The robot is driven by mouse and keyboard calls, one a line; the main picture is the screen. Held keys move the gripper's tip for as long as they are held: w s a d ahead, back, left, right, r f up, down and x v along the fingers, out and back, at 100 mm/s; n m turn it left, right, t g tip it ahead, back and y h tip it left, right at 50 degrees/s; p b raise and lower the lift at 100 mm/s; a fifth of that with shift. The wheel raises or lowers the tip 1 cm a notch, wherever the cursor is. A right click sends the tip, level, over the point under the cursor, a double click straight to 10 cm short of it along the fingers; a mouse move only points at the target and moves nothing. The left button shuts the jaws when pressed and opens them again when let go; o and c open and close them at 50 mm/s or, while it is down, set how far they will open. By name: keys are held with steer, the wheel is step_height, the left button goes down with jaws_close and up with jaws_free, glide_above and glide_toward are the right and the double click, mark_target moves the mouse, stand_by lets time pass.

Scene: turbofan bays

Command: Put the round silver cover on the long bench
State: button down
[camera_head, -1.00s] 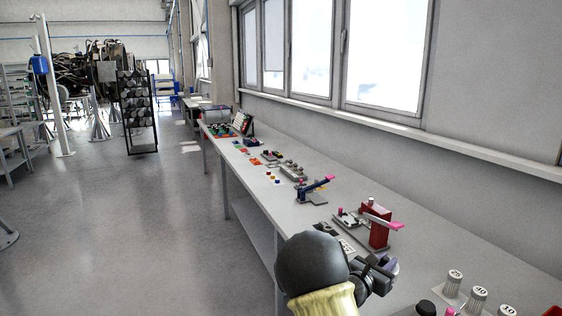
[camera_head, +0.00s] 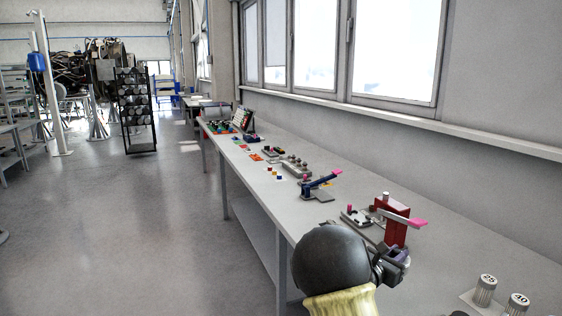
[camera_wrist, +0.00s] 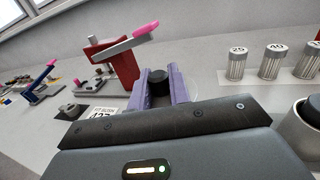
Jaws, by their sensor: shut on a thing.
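My gripper (camera_wrist: 160,90) has purple fingers closed on a black knob (camera_wrist: 159,80). A pale round edge (camera_wrist: 188,83) shows just beyond the fingers; it seems to be the round silver cover, mostly hidden by my gripper. In the head view my gripper (camera_head: 398,259) is over the near part of the long bench (camera_head: 440,275), partly behind my dark wrist joint. The cover cannot be made out there. I cannot tell whether the cover touches the bench top.
A red stand with a pink-tipped lever (camera_head: 394,222) is just beyond my gripper. A blue lever fixture (camera_head: 318,188) stands farther along. Numbered grey cylinders (camera_head: 484,290) are to the right. A silver ring with a black centre (camera_wrist: 305,125) is at the wrist view's right edge.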

steer(key=shift+w+f+b, duration=0.25)
steer(key=shift+f+b, duration=0.05)
steer(key=shift+f, duration=0.4)
steer(key=shift+w, duration=0.15)
steer(key=shift+r, duration=0.1)
step_height(320, 180, down, 6)
steer(key=shift+d+f, duration=0.1)
steer(key=shift+f, duration=0.05)
steer(key=shift+d, duration=0.1)
